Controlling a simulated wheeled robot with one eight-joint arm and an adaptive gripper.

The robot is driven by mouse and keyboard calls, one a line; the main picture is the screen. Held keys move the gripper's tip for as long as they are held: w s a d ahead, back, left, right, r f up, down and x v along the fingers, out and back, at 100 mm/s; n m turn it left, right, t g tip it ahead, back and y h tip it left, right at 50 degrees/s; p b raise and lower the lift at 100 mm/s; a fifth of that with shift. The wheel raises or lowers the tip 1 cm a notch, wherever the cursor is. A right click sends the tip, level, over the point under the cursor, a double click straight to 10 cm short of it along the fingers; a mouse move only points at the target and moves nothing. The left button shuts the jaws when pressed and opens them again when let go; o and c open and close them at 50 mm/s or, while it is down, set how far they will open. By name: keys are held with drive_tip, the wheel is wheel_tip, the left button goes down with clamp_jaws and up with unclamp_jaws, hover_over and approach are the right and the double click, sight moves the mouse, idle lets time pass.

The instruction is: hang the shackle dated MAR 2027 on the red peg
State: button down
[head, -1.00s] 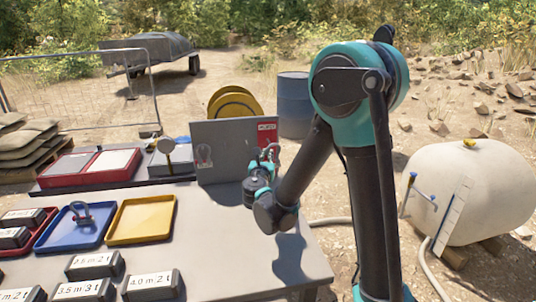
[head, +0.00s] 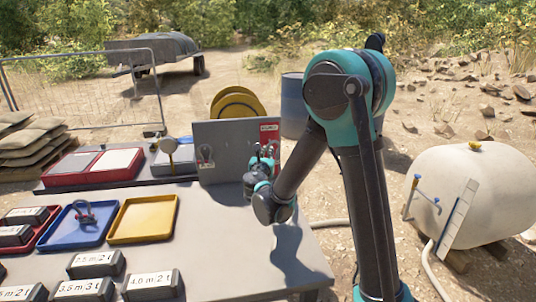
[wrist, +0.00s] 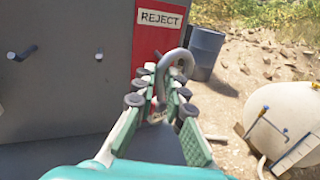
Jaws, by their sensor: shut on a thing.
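My gripper (wrist: 155,100) is shut on a grey shackle (wrist: 178,62), whose bow stands up beyond the fingertips in the wrist view. No date is readable on it. My gripper also shows in the head view (head: 264,163), close to the right end of the grey board (head: 235,140). The red panel (wrist: 148,45) marked REJECT is behind and left of the shackle. Whether the shackle touches the panel is unclear.
Another shackle (head: 206,153) hangs at the board's left. One lies in the blue tray (head: 70,232). A yellow tray (head: 143,219), a red case (head: 92,168) and labelled black blocks (head: 96,263) are on the table. The table's right front is clear.

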drive_tip(key=shift+w+a+f, duration=0.25)
drive_tip(key=shift+w, duration=0.65)
drive_tip(key=shift+w+a+f, duration=0.2)
drive_tip(key=shift+w+a, duration=0.05)
drive_tip(key=shift+w, duration=0.6)
drive_tip(key=shift+w+a+f, duration=0.25)
drive_tip(key=shift+w, duration=0.65)
drive_tip(key=c, duration=1.5)
unclamp_jaws()
